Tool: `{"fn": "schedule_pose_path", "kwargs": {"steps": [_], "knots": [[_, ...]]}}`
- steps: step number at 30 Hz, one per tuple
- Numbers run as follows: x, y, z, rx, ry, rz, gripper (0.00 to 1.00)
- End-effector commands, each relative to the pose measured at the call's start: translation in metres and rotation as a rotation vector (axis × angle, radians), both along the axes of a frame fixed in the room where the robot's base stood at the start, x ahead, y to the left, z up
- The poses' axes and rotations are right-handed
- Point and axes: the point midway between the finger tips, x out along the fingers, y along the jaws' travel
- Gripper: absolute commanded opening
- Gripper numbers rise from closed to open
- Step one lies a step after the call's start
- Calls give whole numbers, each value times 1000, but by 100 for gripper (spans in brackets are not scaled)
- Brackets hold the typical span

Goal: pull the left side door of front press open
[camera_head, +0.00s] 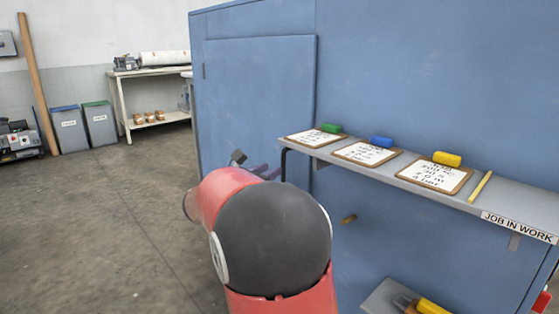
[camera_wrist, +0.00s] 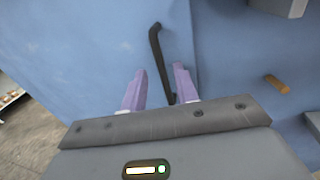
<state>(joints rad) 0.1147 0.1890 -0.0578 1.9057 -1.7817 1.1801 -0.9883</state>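The blue side door (camera_head: 262,95) of the front press stands flush in the blue press body (camera_head: 430,80), with a small hinge on its left edge. In the wrist view a black bar handle (camera_wrist: 156,45) stands on the blue door (camera_wrist: 90,40). My gripper (camera_wrist: 158,70) is open, with its two purple fingers apart on either side of the lower part of the handle. The fingers do not visibly touch it. In the head view my gripper (camera_head: 262,170) is mostly hidden behind my red and black arm, low in front of the door.
A grey shelf (camera_head: 330,152) with clipboards and coloured blocks juts out right of the door, close to my arm. A brown peg (camera_head: 349,219) sticks out below it. Open grey floor (camera_head: 100,220) lies left. Bins (camera_head: 70,130) and a bench (camera_head: 150,72) stand farther back.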

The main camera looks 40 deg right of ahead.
Motion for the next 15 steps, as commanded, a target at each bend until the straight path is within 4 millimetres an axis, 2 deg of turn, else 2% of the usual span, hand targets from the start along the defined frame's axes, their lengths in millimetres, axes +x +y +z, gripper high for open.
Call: {"fn": "schedule_pose_path", "kwargs": {"steps": [15], "knots": [[21,-67,1,-17,13,3,30]]}}
